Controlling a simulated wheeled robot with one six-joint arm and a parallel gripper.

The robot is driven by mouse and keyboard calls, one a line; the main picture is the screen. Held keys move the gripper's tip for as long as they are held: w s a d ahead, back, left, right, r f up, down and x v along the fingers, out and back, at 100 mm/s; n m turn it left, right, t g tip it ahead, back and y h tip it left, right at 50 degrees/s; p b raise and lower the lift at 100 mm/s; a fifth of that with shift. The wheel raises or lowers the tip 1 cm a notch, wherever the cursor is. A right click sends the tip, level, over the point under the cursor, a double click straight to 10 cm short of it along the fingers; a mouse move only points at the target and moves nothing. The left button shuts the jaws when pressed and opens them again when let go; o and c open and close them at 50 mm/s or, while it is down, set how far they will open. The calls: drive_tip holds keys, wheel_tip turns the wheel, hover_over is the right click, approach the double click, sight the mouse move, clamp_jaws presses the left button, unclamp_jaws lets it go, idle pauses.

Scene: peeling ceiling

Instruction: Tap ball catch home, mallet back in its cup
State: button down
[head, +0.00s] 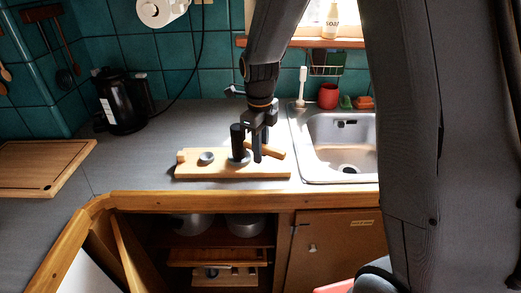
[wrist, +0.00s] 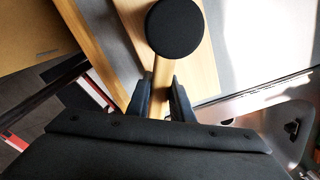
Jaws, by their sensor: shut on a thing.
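In the head view, my gripper (head: 258,148) points down over the right part of a wooden board (head: 222,173) on the counter. It is shut on the wooden handle of a mallet, whose upright black head (head: 237,138) is left of the fingers. The handle (head: 276,152) runs sideways between them. In the wrist view the round black head (wrist: 175,28) is seen end-on, with the handle (wrist: 160,72) between the fingertips (wrist: 160,98). A dark disc (head: 206,158) is on the board; I cannot tell whether it is the cup or the catch. No ball catch is clearly identifiable.
The sink (head: 345,150) is right of the board. A black kettle (head: 120,102) and a cutting board (head: 38,166) are at the left. A red cup (head: 328,95) is behind the sink. The cupboard below is open.

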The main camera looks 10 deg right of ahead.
drive_tip(key=shift+f, duration=0.6)
drive_tip(key=c, duration=1.5)
unclamp_jaws()
drive_tip(key=shift+f, duration=0.1)
drive_tip(key=shift+d, duration=0.1)
drive_tip(key=shift+s+d+p, duration=0.95)
drive_tip(key=shift+s+d, duration=1.4)
drive_tip(key=shift+d, duration=0.25)
drive_tip(key=shift+s+d+p, duration=0.9)
drive_tip(key=shift+s+d, duration=1.4)
drive_tip(key=shift+d, duration=0.25)
wheel_tip(320, 180, up, 4)
drive_tip(key=p, duration=0.3)
